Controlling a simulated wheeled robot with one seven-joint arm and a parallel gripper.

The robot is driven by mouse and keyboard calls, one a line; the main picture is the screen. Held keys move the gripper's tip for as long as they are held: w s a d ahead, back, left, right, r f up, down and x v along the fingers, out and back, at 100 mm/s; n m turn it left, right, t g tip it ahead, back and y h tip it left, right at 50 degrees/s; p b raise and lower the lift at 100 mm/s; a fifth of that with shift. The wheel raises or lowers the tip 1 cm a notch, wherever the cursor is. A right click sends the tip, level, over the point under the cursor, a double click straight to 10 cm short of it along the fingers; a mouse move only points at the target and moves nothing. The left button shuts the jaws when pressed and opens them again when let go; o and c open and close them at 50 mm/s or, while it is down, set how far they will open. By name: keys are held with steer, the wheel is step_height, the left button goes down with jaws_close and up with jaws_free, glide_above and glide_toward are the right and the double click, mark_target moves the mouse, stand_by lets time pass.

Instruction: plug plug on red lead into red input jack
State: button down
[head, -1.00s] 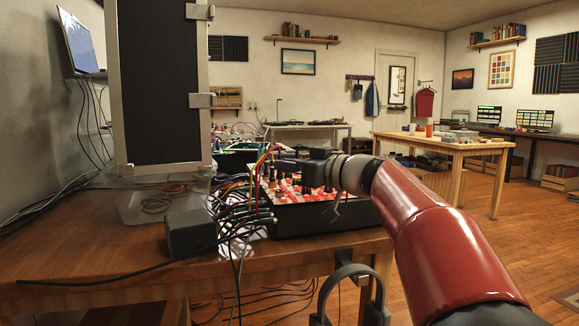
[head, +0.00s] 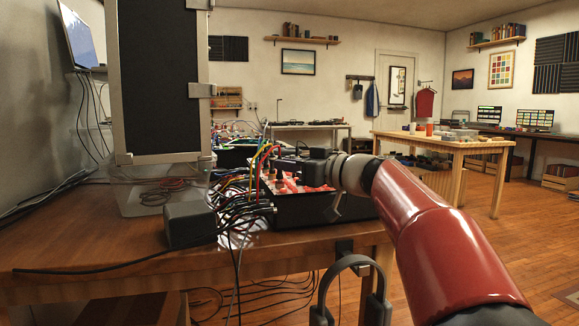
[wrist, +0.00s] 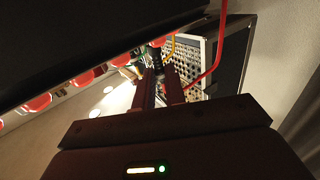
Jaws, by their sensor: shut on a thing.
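My gripper (wrist: 160,88) shows in the wrist view with its two fingers close together. A red lead (wrist: 217,52) runs down to the right finger, and the plug on its end is mostly hidden between the fingers. In the head view my gripper (head: 306,170) is at the black synth case (head: 318,208), over its panel with red and white parts (head: 290,185). The wrist view shows a row of red round parts (wrist: 84,78) along the panel edge. I cannot tell which part is the red input jack, nor whether the plug touches it.
Several coloured cables (head: 240,190) crowd the panel's left side. A tall case (head: 157,80) rises at left. Headphones (head: 352,262) hang at the table's front edge.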

steer(key=shift+f, duration=0.2)
steer(key=c, duration=1.4)
jaws_free()
steer(key=shift+o, duration=0.2)
steer(key=b+v, duration=0.1)
steer(key=v, duration=0.6)
steer(key=shift+s+d, duration=0.25)
steer(key=shift+d, duration=0.05)
